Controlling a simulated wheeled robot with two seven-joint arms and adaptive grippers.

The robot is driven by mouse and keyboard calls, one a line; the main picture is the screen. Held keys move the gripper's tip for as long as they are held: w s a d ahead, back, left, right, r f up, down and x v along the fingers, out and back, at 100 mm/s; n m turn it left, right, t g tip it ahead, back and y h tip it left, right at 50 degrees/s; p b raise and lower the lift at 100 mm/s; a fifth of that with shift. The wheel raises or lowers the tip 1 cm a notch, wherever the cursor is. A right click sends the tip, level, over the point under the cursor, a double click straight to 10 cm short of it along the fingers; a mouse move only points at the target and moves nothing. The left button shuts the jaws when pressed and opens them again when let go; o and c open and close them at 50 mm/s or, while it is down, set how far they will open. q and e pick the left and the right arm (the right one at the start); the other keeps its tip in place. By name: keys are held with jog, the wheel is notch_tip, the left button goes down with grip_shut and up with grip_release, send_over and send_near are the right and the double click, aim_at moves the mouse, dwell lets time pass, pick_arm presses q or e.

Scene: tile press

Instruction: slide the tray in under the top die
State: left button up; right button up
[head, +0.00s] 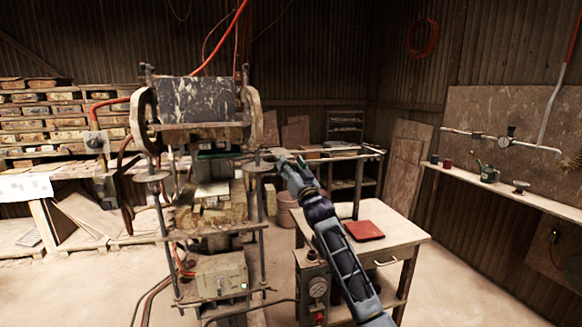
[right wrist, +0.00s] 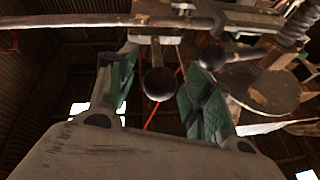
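The press (head: 145,105) stands left of centre in the head view. A dark green-edged block, seemingly the top die (head: 213,155), hangs under its head. A pale slab, possibly the tray (head: 214,188), lies below it over stacked blocks; I cannot tell for sure. My right gripper (head: 283,160) is just right of the press, near a thin metal rail. In the right wrist view my right gripper (right wrist: 157,75) has its green-padded fingers apart. A black ball knob (right wrist: 159,84) on a metal bracket shows between them; I cannot tell whether they touch it. My left gripper is out of view.
A side table (head: 400,238) with a red pad (head: 364,230) stands right of the press, below my right arm. A metal rail (head: 340,155) runs above it. A shelf (head: 500,185) lines the right wall. The floor at the front right is clear.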

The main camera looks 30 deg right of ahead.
jog(key=shift+s, duration=0.15)
jog(key=v, duration=1.1)
jog(key=shift+s+f, duration=0.2)
jog(key=shift+s, duration=0.15)
dwell(0.5)
